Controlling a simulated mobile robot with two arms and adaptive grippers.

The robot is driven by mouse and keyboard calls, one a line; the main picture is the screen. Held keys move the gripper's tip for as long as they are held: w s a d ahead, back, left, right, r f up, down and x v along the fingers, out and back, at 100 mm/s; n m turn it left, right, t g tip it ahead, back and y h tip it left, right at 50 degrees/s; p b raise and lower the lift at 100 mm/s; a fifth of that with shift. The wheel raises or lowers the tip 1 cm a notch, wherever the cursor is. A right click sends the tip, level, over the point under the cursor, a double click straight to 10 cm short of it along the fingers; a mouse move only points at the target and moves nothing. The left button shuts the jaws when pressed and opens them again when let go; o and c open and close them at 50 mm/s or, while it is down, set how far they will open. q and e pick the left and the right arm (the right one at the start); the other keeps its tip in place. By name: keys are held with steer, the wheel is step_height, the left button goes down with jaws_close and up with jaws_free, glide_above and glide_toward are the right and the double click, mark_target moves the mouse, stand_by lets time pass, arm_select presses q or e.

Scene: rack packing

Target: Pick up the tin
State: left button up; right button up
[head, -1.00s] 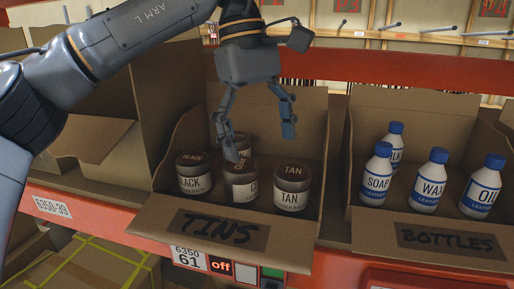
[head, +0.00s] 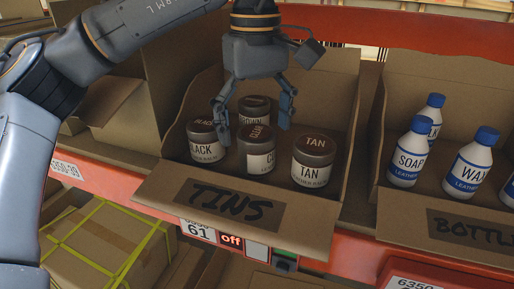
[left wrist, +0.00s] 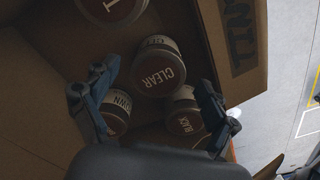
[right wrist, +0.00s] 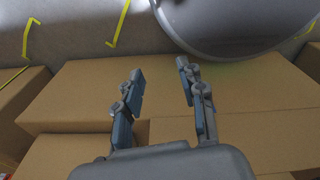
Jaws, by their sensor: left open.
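Several dark-lidded tins stand upright in an open cardboard bin (head: 160,195) with a "TINS" label. The clear tin (head: 257,150) is in the middle, the black tin (head: 206,142) at left, the tan tin (head: 313,160) at right, and the brown tin (head: 254,107) behind. My left gripper (head: 254,128) is open above the clear and brown tins, pointing down, holding nothing. In the left wrist view the clear tin (left wrist: 159,72) lies ahead of the spread fingers, with the brown tin (left wrist: 116,112) and black tin (left wrist: 184,120) near the fingertips. My right gripper (right wrist: 158,85) is open and empty.
A second bin (head: 400,205) to the right holds white bottles with blue caps, such as the soap bottle (head: 408,155). An orange shelf beam (head: 335,262) runs below the bins. Cardboard boxes (right wrist: 210,90) lie beyond my right gripper.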

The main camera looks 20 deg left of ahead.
mark_target(257, 131)
arm_select(q)
step_height(257, 131, down, 3)
steer(key=shift+w+f+p, duration=0.1)
steer(key=shift+f+p, duration=0.1)
steer(key=shift+p, duration=0.6)
steer(key=shift+f, duration=0.45)
steer(key=c, duration=1.2)
steer(key=shift+c, duration=0.6)
arm_select(e)
steer(key=shift+s+d+r, duration=0.15)
steer(key=shift+s+r, duration=0.55)
steer(key=shift+r, duration=0.35)
arm_select(q)
steer(key=shift+r, duration=0.15)
